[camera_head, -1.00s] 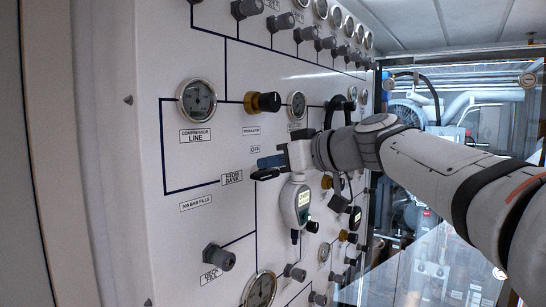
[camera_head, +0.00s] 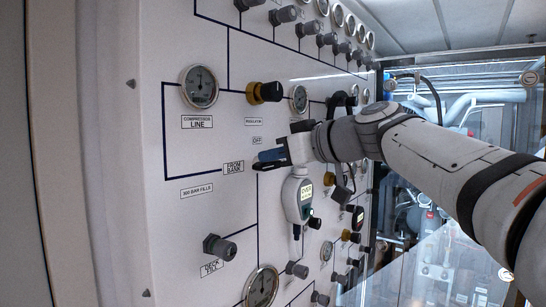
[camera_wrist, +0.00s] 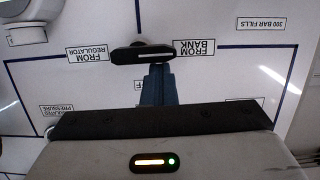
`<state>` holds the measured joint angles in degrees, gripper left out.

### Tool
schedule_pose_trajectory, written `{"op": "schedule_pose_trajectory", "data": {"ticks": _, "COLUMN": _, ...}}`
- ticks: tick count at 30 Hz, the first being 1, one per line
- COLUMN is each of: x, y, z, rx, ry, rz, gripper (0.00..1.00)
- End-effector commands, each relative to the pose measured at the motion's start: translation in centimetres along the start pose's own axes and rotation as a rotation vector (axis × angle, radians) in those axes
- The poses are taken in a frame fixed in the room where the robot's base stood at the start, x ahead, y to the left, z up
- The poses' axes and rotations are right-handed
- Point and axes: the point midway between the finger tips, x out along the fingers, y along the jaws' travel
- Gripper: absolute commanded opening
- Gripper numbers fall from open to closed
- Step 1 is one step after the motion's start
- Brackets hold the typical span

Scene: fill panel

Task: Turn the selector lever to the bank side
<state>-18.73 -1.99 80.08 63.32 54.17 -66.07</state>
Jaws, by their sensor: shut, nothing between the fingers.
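The selector lever (camera_wrist: 143,53) is a black bar with a pale stripe, lying nearly level between the "FROM REGULATOR" label (camera_wrist: 87,54) and the "FROM BANK" label (camera_wrist: 194,47), which read upside down in the wrist view. Its striped end points toward the "FROM BANK" label. My gripper (camera_wrist: 158,70) is shut, with blue fingers, and its tips are right at the lever's edge; I cannot tell whether they touch. In the head view my gripper (camera_head: 259,157) partly hides the lever, beside the "FROM BANK" label (camera_head: 233,167). The "OFF" label (camera_head: 257,140) is just above.
A compressor line gauge (camera_head: 199,86) and a black-and-brass regulator knob (camera_head: 264,92) sit above the gripper. A grey unit with a lit display (camera_head: 304,195) hangs close below it. Grey fittings (camera_head: 220,248) stick out lower on the panel.

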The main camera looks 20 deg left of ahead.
Motion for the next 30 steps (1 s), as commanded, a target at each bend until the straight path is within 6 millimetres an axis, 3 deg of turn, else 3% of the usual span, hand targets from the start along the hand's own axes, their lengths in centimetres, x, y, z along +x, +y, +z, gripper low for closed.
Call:
{"op": "schedule_pose_trajectory", "data": {"ticks": 1, "x": 0.3, "y": 0.1, "z": 0.8, "rx": 0.005, "ry": -0.019, "rz": -0.007, "gripper": 0.00}}
{"op": "schedule_pose_trajectory", "data": {"ticks": 4, "x": 0.1, "y": 0.1, "z": -0.1, "rx": 0.004, "ry": -0.018, "rz": -0.007, "gripper": 0.00}}
{"op": "schedule_pose_trajectory", "data": {"ticks": 10, "x": -1.1, "y": 0.3, "z": -4.7, "rx": -0.001, "ry": -0.005, "rz": 0.001, "gripper": 0.00}}
{"op": "schedule_pose_trajectory", "data": {"ticks": 12, "x": -3.0, "y": 0.3, "z": -3.3, "rx": -0.001, "ry": -0.003, "rz": 0.006, "gripper": 0.00}}
{"op": "schedule_pose_trajectory", "data": {"ticks": 21, "x": -9.2, "y": 0.3, "z": -3.6, "rx": 0.000, "ry": -0.001, "rz": 0.005, "gripper": 0.00}}
{"op": "schedule_pose_trajectory", "data": {"ticks": 30, "x": -10.9, "y": 0.3, "z": -3.8, "rx": 0.002, "ry": -0.002, "rz": 0.002, "gripper": 0.00}}
